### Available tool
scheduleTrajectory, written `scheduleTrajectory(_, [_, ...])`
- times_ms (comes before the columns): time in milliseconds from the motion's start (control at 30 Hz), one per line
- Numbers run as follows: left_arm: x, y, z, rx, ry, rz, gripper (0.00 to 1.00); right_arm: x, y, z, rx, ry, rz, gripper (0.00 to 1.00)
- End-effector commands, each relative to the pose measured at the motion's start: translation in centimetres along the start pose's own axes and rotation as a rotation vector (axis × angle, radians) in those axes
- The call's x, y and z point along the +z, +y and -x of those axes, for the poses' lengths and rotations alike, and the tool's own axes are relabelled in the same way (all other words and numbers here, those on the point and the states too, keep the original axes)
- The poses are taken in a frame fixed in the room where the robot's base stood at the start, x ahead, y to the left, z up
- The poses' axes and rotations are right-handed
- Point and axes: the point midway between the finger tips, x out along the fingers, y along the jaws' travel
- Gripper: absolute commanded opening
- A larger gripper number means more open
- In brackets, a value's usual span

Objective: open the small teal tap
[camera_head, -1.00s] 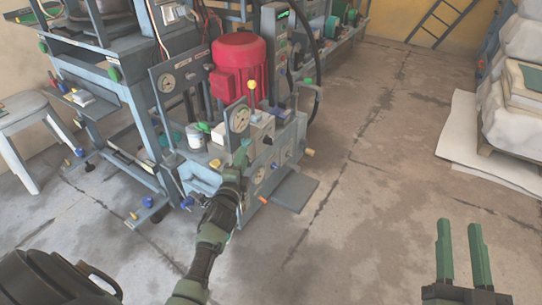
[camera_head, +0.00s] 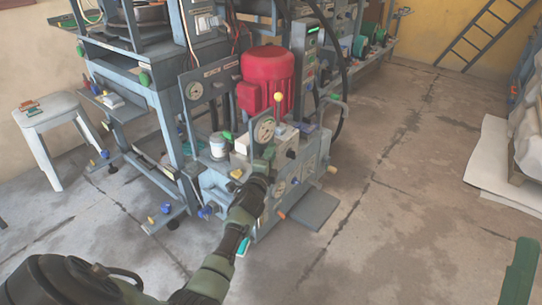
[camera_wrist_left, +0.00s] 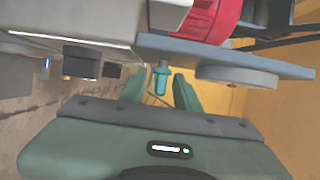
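The small teal tap (camera_wrist_left: 161,78) shows in the left wrist view as a short teal piece with a narrower lower end, under the machine's edge. My left gripper (camera_wrist_left: 159,90) is open, with one finger on each side of the tap in this view. I cannot tell whether a finger touches it. In the head view my left gripper (camera_head: 267,158) is at the front of the machine, just below a round gauge, and the tap cannot be made out behind it.
The blue-grey machine carries a red motor (camera_head: 267,77), a gauge (camera_head: 264,130) and a yellow-knobbed lever (camera_head: 278,98) close to my left gripper. A white stool (camera_head: 47,110) stands at the left.

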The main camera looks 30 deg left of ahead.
Motion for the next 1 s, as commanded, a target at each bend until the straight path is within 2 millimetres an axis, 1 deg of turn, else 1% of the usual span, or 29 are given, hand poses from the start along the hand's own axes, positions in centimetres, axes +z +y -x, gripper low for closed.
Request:
scheduleTrajectory(133, [0.0, 0.0, 0.0, 0.0, 0.0, 0.0, 0.32, 0.0, 0.0, 0.0, 0.0, -0.001, 0.0, 0.36])
scheduleTrajectory(167, [0.0, 0.0, 0.0, 0.0, 0.0, 0.0, 0.26, 0.0, 0.0, 0.0, 0.0, -0.001, 0.0, 0.36])
scheduleTrajectory(200, [0.0, 0.0, 0.0, 0.0, 0.0, 0.0, 0.15, 0.0, 0.0, 0.0, 0.0, -0.001, 0.0, 0.36])
scheduleTrajectory(267, [0.0, 0.0, 0.0, 0.0, 0.0, 0.0, 0.0, 0.0, 0.0, 0.0, 0.0, -0.001, 0.0, 0.36])
scheduleTrajectory(567, [0.1, 0.1, 0.0, 0.0, -0.002, 0.0, 0.0, 0.0, 0.0, 0.0, 0.0, 0.0, 0.0, 0.36])
scheduleTrajectory(667, [0.2, 0.1, 0.0, -0.003, -0.003, 0.001, 0.0, -0.4, 0.0, 0.2, 0.0, 0.025, -0.001, 0.36])
scheduleTrajectory(767, [0.2, 0.2, 0.0, -0.009, -0.004, 0.004, 0.0, -1.8, -0.2, 0.3, -0.003, 0.101, -0.006, 0.36])
scheduleTrajectory(867, [0.2, 0.3, 0.0, -0.018, -0.004, 0.008, 0.0, -3.6, -0.4, 0.9, -0.006, 0.201, -0.012, 0.36])
scheduleTrajectory(967, [0.2, 0.4, 0.0, -0.031, -0.005, 0.013, 0.0, -6.0, -0.5, 2.0, -0.009, 0.338, -0.019, 0.36])
scheduleTrajectory(1000, [0.2, 0.4, 0.0, -0.037, -0.005, 0.016, 0.0, -7.1, -0.6, 2.6, -0.01, 0.4, -0.023, 0.36])
